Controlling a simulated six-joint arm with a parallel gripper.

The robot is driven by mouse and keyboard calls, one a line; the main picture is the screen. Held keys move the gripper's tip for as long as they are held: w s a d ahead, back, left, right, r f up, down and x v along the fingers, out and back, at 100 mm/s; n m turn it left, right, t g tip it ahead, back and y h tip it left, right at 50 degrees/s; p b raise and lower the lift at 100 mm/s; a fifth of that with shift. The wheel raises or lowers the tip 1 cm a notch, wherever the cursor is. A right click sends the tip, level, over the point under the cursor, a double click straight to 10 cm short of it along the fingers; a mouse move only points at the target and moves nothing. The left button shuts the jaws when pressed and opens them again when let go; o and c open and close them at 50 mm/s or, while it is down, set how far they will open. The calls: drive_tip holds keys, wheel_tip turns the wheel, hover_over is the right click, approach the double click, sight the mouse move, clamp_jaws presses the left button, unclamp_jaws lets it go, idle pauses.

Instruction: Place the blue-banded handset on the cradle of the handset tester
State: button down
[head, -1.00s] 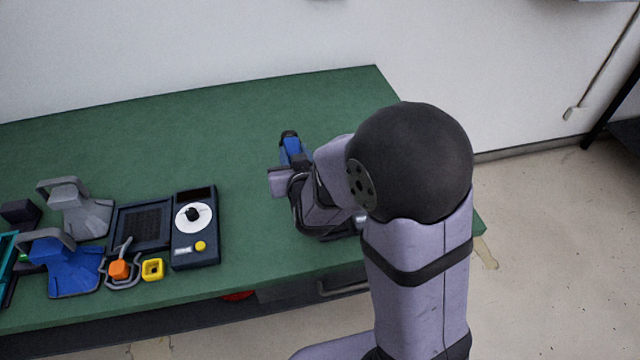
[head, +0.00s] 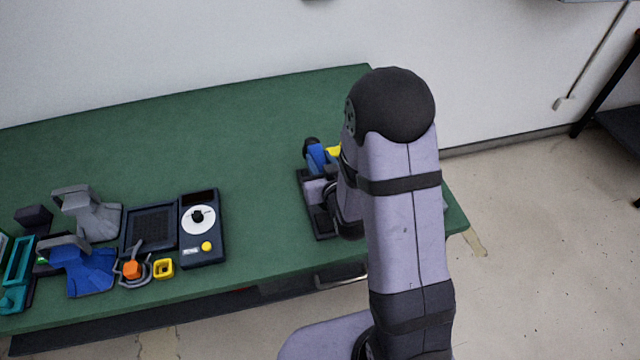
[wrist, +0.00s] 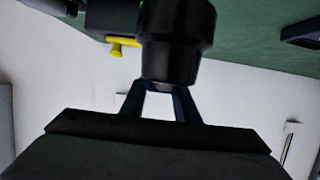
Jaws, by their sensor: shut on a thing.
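The blue-banded handset (head: 318,158), blue with a dark rounded end, is held by my gripper (head: 322,174) over the right part of the green table. My gripper is shut on it; the arm hides much of the grip. In the wrist view the handset's dark cylindrical end (wrist: 175,45) is close in front of my fingers (wrist: 158,106). The device with a white dial and yellow button, which looks like the handset tester (head: 201,235), stands to the left, joined to a dark recessed pad (head: 151,229). I cannot tell for sure which part is the cradle.
A dark base (head: 307,208) lies beneath my gripper, partly hidden. A yellow part (head: 333,151) shows behind the handset. A grey stand (head: 92,217), a blue stand (head: 88,270), an orange piece (head: 132,269) and a yellow square (head: 164,268) stand at left. The table's (head: 210,130) back middle is clear.

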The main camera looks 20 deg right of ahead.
drive_tip(key=shift+f, duration=2.15)
drive_tip(key=shift+f, duration=0.1)
drive_tip(key=shift+f+p, duration=0.35)
drive_tip(key=shift+f, duration=1.4)
drive_tip(key=shift+f, duration=0.25)
drive_tip(key=c, duration=1.4)
unclamp_jaws()
drive_tip(key=shift+o, duration=0.2)
drive_tip(key=shift+r, duration=0.1)
